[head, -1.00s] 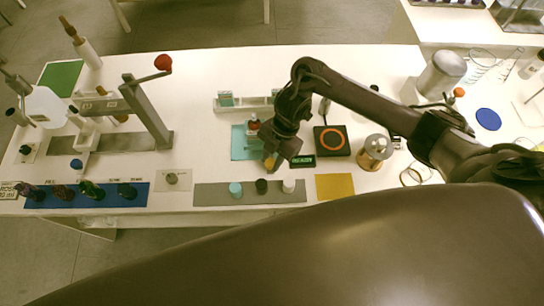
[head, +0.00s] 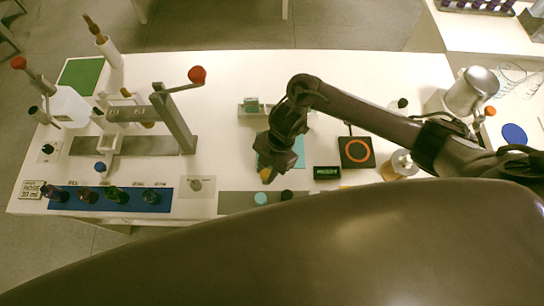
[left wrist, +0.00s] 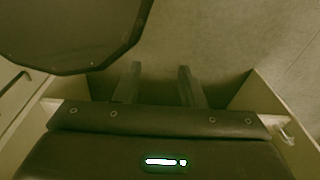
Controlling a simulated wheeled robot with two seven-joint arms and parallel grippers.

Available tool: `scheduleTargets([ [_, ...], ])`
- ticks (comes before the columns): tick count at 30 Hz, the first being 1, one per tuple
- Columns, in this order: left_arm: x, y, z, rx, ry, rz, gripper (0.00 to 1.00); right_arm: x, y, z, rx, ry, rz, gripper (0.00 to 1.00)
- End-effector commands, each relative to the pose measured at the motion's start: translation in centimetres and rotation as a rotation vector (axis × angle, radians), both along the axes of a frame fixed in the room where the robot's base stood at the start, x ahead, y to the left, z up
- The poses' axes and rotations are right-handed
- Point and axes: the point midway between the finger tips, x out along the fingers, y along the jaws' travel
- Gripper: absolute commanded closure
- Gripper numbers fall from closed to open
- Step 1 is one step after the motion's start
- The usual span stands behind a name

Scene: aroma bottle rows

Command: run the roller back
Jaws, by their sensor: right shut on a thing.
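My right gripper (head: 270,170) points down over the near-left part of a teal mat (head: 293,150). It is shut on a small yellow-amber thing (head: 266,174); the gripper hides much of it, so I cannot tell whether it is the roller. A white cylinder with a wooden handle (head: 108,49), roller-like in shape, stands at the back left beside a green pad (head: 82,75). In the left wrist view, my left gripper (left wrist: 163,85) is open, with nothing between its fingers and the floor below.
A lever press with a red knob (head: 197,75) stands left of my right arm. Several dark bottles stand on a blue strip (head: 170,190). A black pad with an orange ring (head: 357,153) and a small display (head: 327,172) lie to the right. My dark body hides the near edge.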

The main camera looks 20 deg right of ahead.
Motion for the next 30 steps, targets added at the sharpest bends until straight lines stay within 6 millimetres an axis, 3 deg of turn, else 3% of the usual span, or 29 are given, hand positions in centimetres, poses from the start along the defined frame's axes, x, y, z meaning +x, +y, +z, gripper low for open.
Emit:
scheduleTargets([
  [5,-0.8,-2.5,-0.3,-0.032,0.010,-0.002,0.64,0.5,0.0,-0.1,0.001,-0.010,-0.010,1.00],
  [6,-1.4,-2.5,-0.3,-0.031,0.018,-0.002,0.64,0.5,0.0,-0.1,0.001,-0.010,-0.009,0.69],
  [11,-3.2,-1.6,-0.5,-0.018,0.045,-0.004,0.64,0.5,0.0,-0.1,0.000,-0.009,-0.009,0.50],
  [20,-2.2,-0.8,-0.4,-0.008,0.032,-0.001,0.64,0.5,-0.2,0.2,-0.001,-0.009,-0.008,0.50],
  [30,-1.2,-1.0,-0.5,-0.012,0.017,0.000,0.64,1.6,-2.0,5.0,-0.002,-0.013,-0.006,0.50],
])
